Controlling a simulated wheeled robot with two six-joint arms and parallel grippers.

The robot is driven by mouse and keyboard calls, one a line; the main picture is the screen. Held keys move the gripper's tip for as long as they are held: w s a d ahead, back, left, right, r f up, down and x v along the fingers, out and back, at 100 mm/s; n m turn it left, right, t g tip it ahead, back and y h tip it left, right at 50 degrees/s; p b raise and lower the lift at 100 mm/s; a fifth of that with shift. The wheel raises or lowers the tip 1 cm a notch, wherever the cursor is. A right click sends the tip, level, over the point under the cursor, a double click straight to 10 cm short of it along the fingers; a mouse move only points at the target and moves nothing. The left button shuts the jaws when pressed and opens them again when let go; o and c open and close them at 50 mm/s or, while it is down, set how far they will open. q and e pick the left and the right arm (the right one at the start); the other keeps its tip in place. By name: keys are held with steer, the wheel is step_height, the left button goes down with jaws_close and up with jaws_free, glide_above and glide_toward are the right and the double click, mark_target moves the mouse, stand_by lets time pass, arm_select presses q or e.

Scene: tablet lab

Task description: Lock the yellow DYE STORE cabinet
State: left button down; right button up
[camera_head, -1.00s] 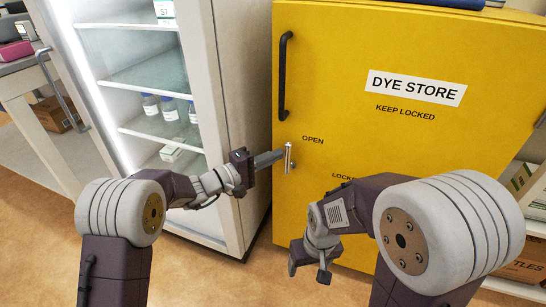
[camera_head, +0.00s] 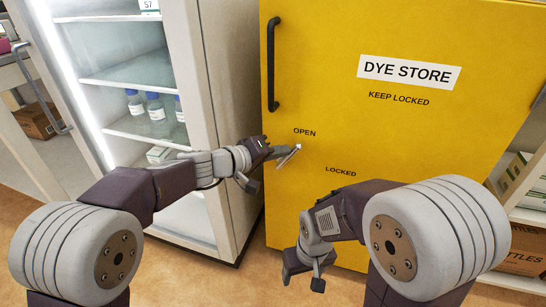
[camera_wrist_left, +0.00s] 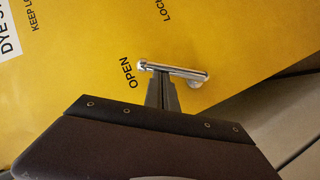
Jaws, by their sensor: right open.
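The yellow DYE STORE cabinet (camera_head: 400,150) has its door closed in the head view. Its small metal lever (camera_head: 296,150) leans up and to the right, between the OPEN and LOCKED labels; it also shows in the left wrist view (camera_wrist_left: 185,73). My left gripper (camera_head: 284,154) is at the lever from the left; its fingers (camera_wrist_left: 163,92) are together, with their tips against the lever's side. They do not look closed around it. My right gripper (camera_head: 305,272) is open and empty, low in front of the cabinet.
A glass-fronted fridge (camera_head: 225,100) with bottles stands close on the left of the cabinet. A black door handle (camera_head: 271,65) is above the lever. Shelves with boxes (camera_head: 512,178) are at the right. Some bare floor (camera_head: 185,265) shows below.

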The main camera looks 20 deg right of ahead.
mark_target(292, 156)
arm_select(q)
steer(key=shift+s+d+f+m+y, duration=0.15)
steer(key=shift+s+d+m+y, duration=0.45)
steer(key=shift+d+m+y, duration=0.3)
steer(key=shift+s+d+f+m+t+y+p, duration=0.15)
steer(key=shift+s+d+m+t+y+p, duration=0.2)
steer(key=shift+m+y+p, duration=0.2)
steer(key=shift+s+d+f+m+t+y+p, duration=0.3)
steer(key=shift+d+f+m+y+p, duration=0.3)
steer(key=shift+p, duration=0.95)
steer(key=shift+s+d+f+m+t+y+p, duration=0.35)
steer(key=shift+f+p, duration=0.4)
steer(key=shift+p, duration=0.85)
steer(key=shift+s+d+f+m+t+y+p, duration=0.15)
steer(key=shift+d+f+m+y+p, duration=0.35)
steer(key=shift+p, duration=1.05)
steer(key=shift+a+f, duration=0.15)
